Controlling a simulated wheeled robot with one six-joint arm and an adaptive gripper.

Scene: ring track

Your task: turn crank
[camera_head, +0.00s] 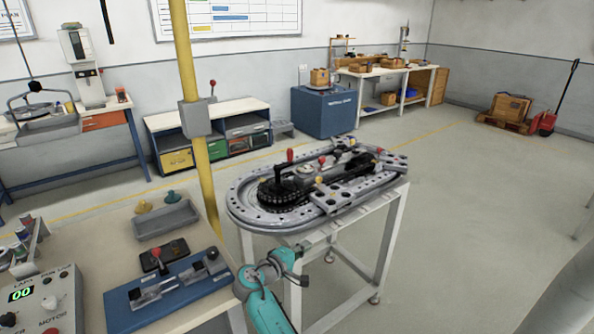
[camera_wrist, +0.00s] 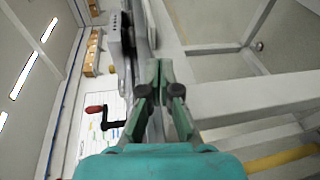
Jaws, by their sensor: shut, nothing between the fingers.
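The crank shows in the wrist view as a black bent arm (camera_wrist: 112,125) with a red handle (camera_wrist: 95,109), left of my gripper (camera_wrist: 163,88) and apart from it. In the head view, a black upright arm with a red knob (camera_head: 290,155) stands on the ring track (camera_head: 245,207) and looks like this crank. My gripper (camera_head: 297,266) is below the near edge of the track table in the head view. Its fingers are together and empty. It does not appear to touch the crank.
The track table's pale legs (camera_head: 391,238) and rails are close to my gripper. A workbench at left holds a blue fixture (camera_head: 168,300), a grey tray (camera_head: 165,221) and a control box (camera_head: 40,302). A yellow post (camera_head: 184,60) rises behind it.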

